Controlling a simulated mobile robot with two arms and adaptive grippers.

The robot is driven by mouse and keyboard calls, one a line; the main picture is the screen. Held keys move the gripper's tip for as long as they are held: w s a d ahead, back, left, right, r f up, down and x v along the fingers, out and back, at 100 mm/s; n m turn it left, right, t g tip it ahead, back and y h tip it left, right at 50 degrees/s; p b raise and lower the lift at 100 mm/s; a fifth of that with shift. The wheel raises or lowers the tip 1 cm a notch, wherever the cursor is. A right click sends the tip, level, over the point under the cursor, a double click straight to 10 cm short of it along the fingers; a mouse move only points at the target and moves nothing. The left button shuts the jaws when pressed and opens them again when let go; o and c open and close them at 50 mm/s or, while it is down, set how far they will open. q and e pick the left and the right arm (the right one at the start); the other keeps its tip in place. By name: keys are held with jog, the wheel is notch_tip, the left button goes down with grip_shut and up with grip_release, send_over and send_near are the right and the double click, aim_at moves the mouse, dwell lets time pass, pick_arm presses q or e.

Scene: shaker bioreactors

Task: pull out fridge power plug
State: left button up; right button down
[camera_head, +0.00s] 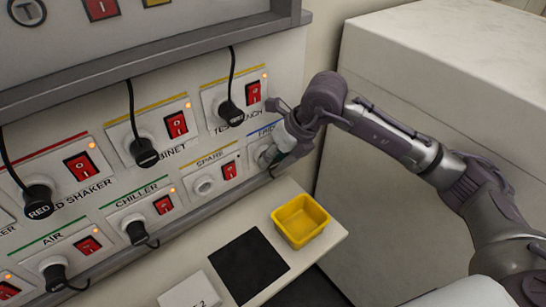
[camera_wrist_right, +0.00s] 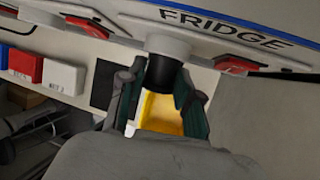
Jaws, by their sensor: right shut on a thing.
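The fridge power plug (camera_wrist_right: 165,72) is a black cylinder in the right wrist view. It meets the white round socket (camera_wrist_right: 168,46) under the FRIDGE label (camera_wrist_right: 222,27), with no clear gap between them. My right gripper (camera_wrist_right: 162,84) is shut on the plug, one finger on each side. In the head view my right gripper (camera_head: 272,157) is at the right end of the lower socket row. It hides most of the fridge plug and part of its blue-lined panel (camera_head: 263,133) there. My left gripper is not in view.
Beside it is the empty SPARE socket (camera_head: 204,186). Other black plugs, such as CHILLER (camera_head: 137,232) and CABINET (camera_head: 144,152), sit in the wall panel with red switches. A yellow bin (camera_head: 301,237) and a black mat (camera_head: 248,266) lie on the shelf below. A large white cabinet (camera_head: 400,75) stands right.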

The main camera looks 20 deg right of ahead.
jog(key=shift+s+f, duration=0.1)
jog(key=shift+s+d, duration=0.1)
jog(key=shift+s, duration=0.05)
jog(key=shift+s+d, duration=0.2)
jog(key=shift+s, duration=0.2)
jog(key=shift+s, duration=0.1)
jog(key=shift+s+d+b, duration=0.2)
jog(key=shift+s+b, duration=0.25)
jog(key=shift+s, duration=0.05)
jog(key=shift+s+b, duration=0.6)
jog(key=shift+s, duration=0.7)
